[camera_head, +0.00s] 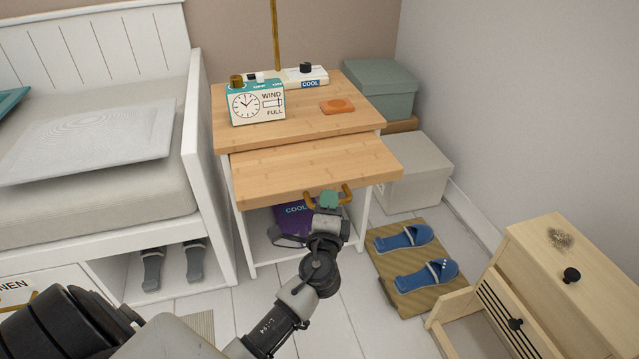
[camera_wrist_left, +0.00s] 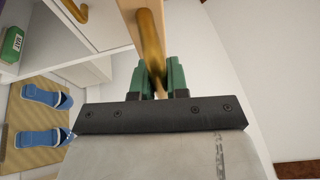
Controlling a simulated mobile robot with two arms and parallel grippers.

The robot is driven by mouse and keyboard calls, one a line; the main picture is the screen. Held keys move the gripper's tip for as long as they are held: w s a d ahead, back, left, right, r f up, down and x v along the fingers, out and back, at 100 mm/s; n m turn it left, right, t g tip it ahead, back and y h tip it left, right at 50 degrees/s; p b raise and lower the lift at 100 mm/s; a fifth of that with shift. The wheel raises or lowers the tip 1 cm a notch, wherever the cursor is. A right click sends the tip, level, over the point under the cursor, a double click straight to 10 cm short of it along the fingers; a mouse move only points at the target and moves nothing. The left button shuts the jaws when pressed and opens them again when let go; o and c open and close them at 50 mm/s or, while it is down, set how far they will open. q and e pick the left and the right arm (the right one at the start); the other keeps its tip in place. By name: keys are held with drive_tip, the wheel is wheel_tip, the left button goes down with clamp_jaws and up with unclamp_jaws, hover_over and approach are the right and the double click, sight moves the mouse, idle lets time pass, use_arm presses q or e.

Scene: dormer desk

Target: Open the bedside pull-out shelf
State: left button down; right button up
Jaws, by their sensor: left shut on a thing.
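The bedside pull-out shelf (camera_head: 310,168) is a light wooden board sticking out forward from under the top of the white bedside table (camera_head: 300,120). A brass handle (camera_head: 346,193) is on its front edge. My left gripper (camera_head: 328,199) is at this handle, its green fingertips shut on it. The left wrist view shows the green fingers (camera_wrist_left: 160,78) closed around the brass handle bar (camera_wrist_left: 151,45), next to the wooden board edge. My right gripper is not in view.
A clock box (camera_head: 257,103) and an orange coaster (camera_head: 338,106) are on the tabletop. A bed (camera_head: 90,190) stands at left. Blue sandals (camera_head: 427,275) lie on a mat at right, near a wooden drawer unit (camera_head: 560,270) with an open drawer. A purple item (camera_head: 294,214) lies below the shelf.

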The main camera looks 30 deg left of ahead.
use_arm(q)
drive_tip(key=s+d, duration=0.4)
drive_tip(key=d, duration=0.1)
drive_tip(key=shift+s+d+b, duration=0.3)
drive_tip(key=shift+s+b, duration=0.1)
drive_tip(key=c, duration=1.1)
unclamp_jaws()
drive_tip(key=shift+s, duration=0.1)
drive_tip(key=v, duration=1)
drive_tip(key=shift+s+d, duration=0.2)
drive_tip(key=shift+s, duration=0.05)
